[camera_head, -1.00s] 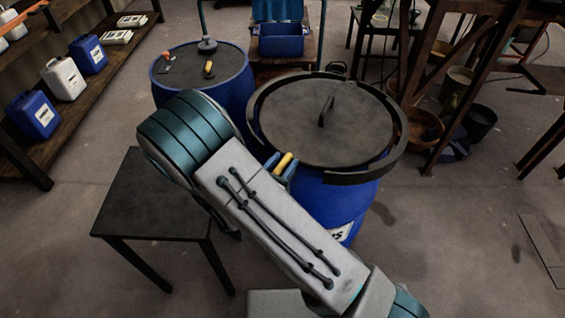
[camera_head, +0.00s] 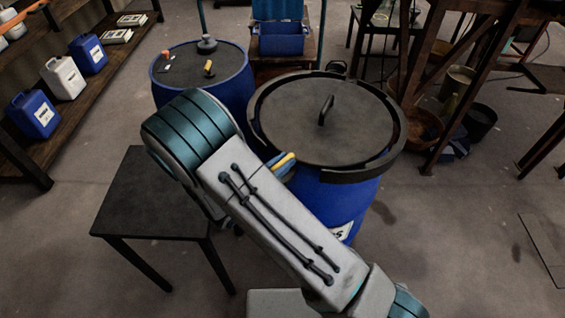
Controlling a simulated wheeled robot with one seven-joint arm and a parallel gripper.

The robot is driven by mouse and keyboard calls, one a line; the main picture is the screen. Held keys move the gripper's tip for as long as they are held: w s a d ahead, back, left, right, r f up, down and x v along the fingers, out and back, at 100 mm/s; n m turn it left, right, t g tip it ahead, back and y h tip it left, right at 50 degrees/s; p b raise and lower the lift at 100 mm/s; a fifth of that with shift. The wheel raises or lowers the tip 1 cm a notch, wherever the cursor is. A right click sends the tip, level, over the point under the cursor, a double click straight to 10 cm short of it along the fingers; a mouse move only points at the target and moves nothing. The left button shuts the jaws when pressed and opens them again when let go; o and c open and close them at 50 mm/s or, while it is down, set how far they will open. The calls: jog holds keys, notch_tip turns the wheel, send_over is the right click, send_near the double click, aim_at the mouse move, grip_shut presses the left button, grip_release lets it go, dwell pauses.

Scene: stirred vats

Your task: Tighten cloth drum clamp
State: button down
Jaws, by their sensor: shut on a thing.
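A blue drum (camera_head: 345,200) stands in the middle, with a dark lid (camera_head: 350,135) that bears a black bar handle (camera_head: 326,110). A dark clamp ring (camera_head: 385,168) runs around the lid's edge, lying close to it. The ring's yellow-ended lever (camera_head: 285,160) is at the drum's near left side. My gripper (camera_head: 280,165) is shut on this lever; only its blue fingertips show, and my arm hides the rest. How the lever joins the ring is hidden.
A second blue drum (camera_head: 225,85) with small items on top stands behind left. A low dark table (camera_head: 150,205) is at left, below my arm. Shelves with jugs (camera_head: 65,80) line the far left.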

jog(key=m+g+h, duration=0.2)
jog(key=m+g, duration=0.1)
jog(key=m+g+h+b, duration=0.1)
jog(key=m+g+h, duration=0.1)
jog(key=g, duration=0.2)
jog(key=shift+m+g, duration=0.3)
jog(key=shift+m, duration=0.1)
jog(key=m+g, duration=0.1)
jog(key=g, duration=0.1)
jog(key=m+g+h, duration=0.1)
jog(key=m+g, duration=0.1)
jog(key=g, duration=0.1)
jog(key=shift+m+g+b, duration=0.3)
jog(key=shift+b, duration=0.05)
jog(key=m+g, duration=0.1)
jog(key=g, duration=0.1)
jog(key=shift+m+g, duration=0.4)
jog(key=m+g+p, duration=0.1)
jog(key=g+p, duration=0.1)
jog(key=m+g+y+p, duration=0.1)
jog(key=g+p, duration=0.1)
jog(key=shift+r+m, duration=0.3)
jog(key=shift+m+g+y+p, duration=0.5)
jog(key=shift+g+p, duration=0.3)
jog(key=shift+p, duration=0.4)
jog(key=shift+f+p, duration=0.1)
jog(key=shift+p, duration=0.2)
jog(key=shift+f+m+g+y+p, duration=0.15)
jog(key=shift+m+g+y+p, duration=0.25)
jog(key=shift+g, duration=0.1)
